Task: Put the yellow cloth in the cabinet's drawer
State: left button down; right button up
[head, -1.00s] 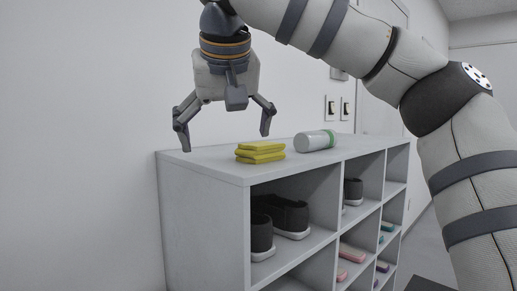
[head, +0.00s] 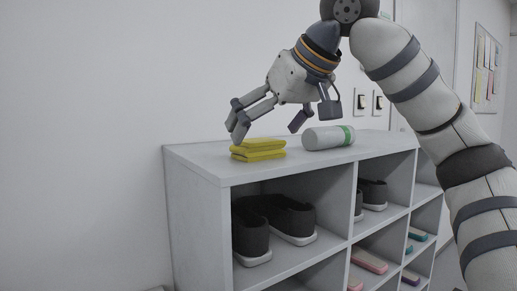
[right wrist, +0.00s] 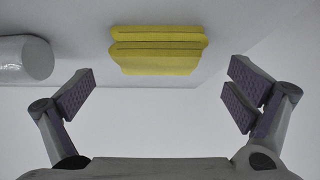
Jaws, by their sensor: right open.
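The folded yellow cloth (head: 258,150) lies on top of the grey-white cabinet (head: 205,168), near its front left corner. My right gripper (head: 268,124) is open and empty, tilted, just above and behind the cloth in the head view. In the right wrist view the cloth (right wrist: 157,50) is at the top, ahead of and between the open fingers (right wrist: 160,95), not touching them. The cabinet shows open compartments; no drawer can be made out. My left gripper is not in view.
A white bottle with a green band (head: 328,137) lies on its side on the cabinet top, right of the cloth and close to the gripper. Dark shoes (head: 290,217) and small coloured items (head: 368,261) sit in compartments. A wall stands behind the cabinet.

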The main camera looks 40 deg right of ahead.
aim_at(258, 140)
jog(key=x, duration=0.3)
jog(key=shift+w+d+f, duration=0.15)
jog(key=shift+w+f, duration=0.05)
jog(key=shift+w, duration=0.2)
jog(key=shift+s, duration=0.1)
jog(key=c, duration=1.2)
jog(key=shift+c, duration=0.2)
